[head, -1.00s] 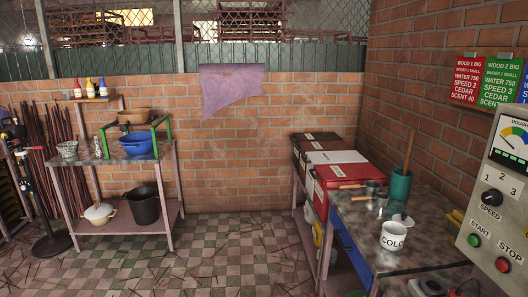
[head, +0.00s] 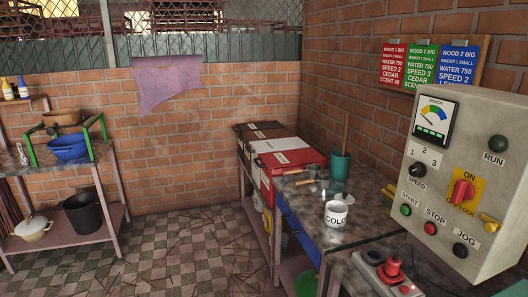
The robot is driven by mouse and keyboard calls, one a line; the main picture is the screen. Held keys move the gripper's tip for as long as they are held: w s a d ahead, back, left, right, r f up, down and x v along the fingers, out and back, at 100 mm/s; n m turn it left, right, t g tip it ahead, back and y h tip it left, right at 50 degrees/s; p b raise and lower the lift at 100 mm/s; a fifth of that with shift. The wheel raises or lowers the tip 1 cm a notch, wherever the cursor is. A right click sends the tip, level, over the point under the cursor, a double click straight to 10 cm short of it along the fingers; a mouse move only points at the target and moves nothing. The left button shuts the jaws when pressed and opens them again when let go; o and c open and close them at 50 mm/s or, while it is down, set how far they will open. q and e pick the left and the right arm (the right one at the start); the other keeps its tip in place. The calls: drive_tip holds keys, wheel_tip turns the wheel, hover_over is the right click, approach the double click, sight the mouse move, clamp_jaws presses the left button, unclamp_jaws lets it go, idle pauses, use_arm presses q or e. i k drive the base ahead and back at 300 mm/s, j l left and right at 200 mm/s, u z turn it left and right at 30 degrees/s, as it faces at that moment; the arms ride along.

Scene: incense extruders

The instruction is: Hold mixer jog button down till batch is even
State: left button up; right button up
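The mixer control box (head: 468,170) stands at the right of the head view. Its black JOG button (head: 460,250) is at the lower right of the face, beside the red STOP button (head: 430,228) and green START button (head: 405,210). A dough gauge (head: 434,118) sits at the top left of the face, its needle too small to read surely. A dark RUN lamp (head: 498,143) is above the switch. Neither gripper shows, nor does the batch.
A bench (head: 345,238) holds a white cup (head: 336,213) and a teal pot (head: 339,167). A small box with a red knob (head: 392,267) stands in front of the control box. Lidded bins (head: 290,158) stand behind. Checkered floor (head: 190,250) is open at centre left.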

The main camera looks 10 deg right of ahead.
sight(459, 251)
drive_tip(key=z, duration=2.2)
